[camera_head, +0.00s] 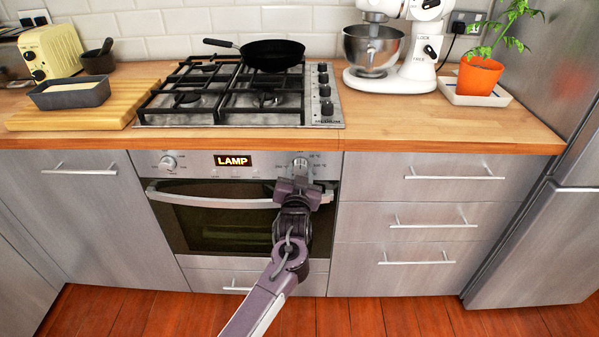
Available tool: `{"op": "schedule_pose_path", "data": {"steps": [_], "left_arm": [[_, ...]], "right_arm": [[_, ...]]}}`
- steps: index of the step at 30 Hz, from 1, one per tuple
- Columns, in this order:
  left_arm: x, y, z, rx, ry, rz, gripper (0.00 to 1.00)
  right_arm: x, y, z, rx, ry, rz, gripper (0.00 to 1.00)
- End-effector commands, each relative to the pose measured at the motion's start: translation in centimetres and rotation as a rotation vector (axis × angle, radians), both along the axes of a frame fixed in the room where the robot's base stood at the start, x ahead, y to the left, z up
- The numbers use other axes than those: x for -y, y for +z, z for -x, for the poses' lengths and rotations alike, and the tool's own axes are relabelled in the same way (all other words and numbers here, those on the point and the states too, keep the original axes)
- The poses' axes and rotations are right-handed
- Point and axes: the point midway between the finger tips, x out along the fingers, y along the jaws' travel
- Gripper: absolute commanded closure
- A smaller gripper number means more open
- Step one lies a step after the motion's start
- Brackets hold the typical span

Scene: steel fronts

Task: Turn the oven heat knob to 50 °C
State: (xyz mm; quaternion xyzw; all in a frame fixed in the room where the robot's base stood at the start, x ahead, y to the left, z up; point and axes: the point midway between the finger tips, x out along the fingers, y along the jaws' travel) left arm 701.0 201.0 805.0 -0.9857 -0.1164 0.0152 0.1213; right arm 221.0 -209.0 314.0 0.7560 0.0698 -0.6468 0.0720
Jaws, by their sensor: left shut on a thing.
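The oven (230,190) is built in under the hob, with a steel panel across its top. Its lit display (233,160) reads LAMP. The heat knob (300,163) is at the right of the panel, with small temperature marks around it that are too small to read. My left gripper (299,175) reaches up from below and is shut on this knob, hiding its lower part. The knob's exact setting cannot be told. A second knob (168,163) is at the panel's left end. My right gripper is not in view.
The oven door handle (200,200) runs across below the panel, partly behind my gripper. Above are the wooden worktop (430,120), the gas hob (220,105) and a black pan (272,54). Drawers (420,190) stand to the right. The floor in front is clear.

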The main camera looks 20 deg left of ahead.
Motion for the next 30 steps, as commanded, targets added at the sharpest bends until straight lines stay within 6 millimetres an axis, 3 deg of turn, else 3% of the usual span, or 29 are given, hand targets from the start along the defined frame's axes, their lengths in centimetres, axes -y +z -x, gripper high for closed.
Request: {"op": "schedule_pose_path", "data": {"steps": [1,18,30], "left_arm": [[0.0,0.2,0.0,-0.009,-0.001,-0.023,0.85],[0.0,0.4,0.0,-0.137,-0.001,-0.469,0.85],[0.0,0.2,0.0,-0.209,-0.002,-0.717,0.85]], "right_arm": [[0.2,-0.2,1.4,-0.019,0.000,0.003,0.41],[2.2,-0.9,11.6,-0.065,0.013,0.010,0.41],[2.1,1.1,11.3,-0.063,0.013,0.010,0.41]]}}
